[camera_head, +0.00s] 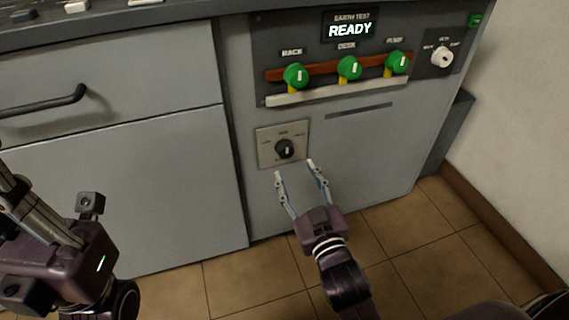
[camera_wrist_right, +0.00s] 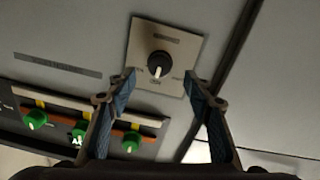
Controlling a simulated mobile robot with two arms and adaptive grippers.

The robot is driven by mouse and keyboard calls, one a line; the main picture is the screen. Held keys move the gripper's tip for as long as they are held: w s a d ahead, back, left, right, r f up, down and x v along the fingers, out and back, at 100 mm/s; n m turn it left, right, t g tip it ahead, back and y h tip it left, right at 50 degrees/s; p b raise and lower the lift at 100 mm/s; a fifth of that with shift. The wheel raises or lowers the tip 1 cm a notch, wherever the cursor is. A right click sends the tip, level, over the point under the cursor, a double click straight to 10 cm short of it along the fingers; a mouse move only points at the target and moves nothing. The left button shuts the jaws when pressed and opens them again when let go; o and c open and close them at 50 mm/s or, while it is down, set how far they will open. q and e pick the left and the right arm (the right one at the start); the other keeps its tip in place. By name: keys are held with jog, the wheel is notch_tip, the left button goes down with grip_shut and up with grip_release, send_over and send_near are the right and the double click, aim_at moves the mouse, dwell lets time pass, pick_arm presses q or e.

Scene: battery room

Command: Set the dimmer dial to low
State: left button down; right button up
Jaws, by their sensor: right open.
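The dimmer dial (camera_head: 283,148) is a round black knob with a white pointer mark on a pale square plate (camera_head: 264,158), set in the grey cabinet front. In the right wrist view, which looks upside down, the dial (camera_wrist_right: 158,62) has its pointer toward the middle label, between two side labels. The labels are too blurred to read. My right gripper (camera_head: 294,168) is open and empty, its fingertips just in front of and below the dial. In the wrist view the right gripper's fingers (camera_wrist_right: 160,75) sit apart either side of the dial, not visibly touching it. My left arm shows at lower left; its jaws are not visible.
Above the dial is an earth test panel with a READY display (camera_head: 349,29), three green knobs, including the middle one (camera_head: 349,68), and a pale ledge (camera_head: 330,90). A white knob (camera_head: 442,57) is at right. A drawer handle (camera_head: 45,101) sticks out at left. The tiled floor is clear.

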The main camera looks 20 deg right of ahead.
aim_at(287, 155)
jog(key=w+b, duration=0.2)
jog(key=w, duration=0.5)
jog(key=shift+w, duration=0.15)
jog(key=c, duration=1.2)
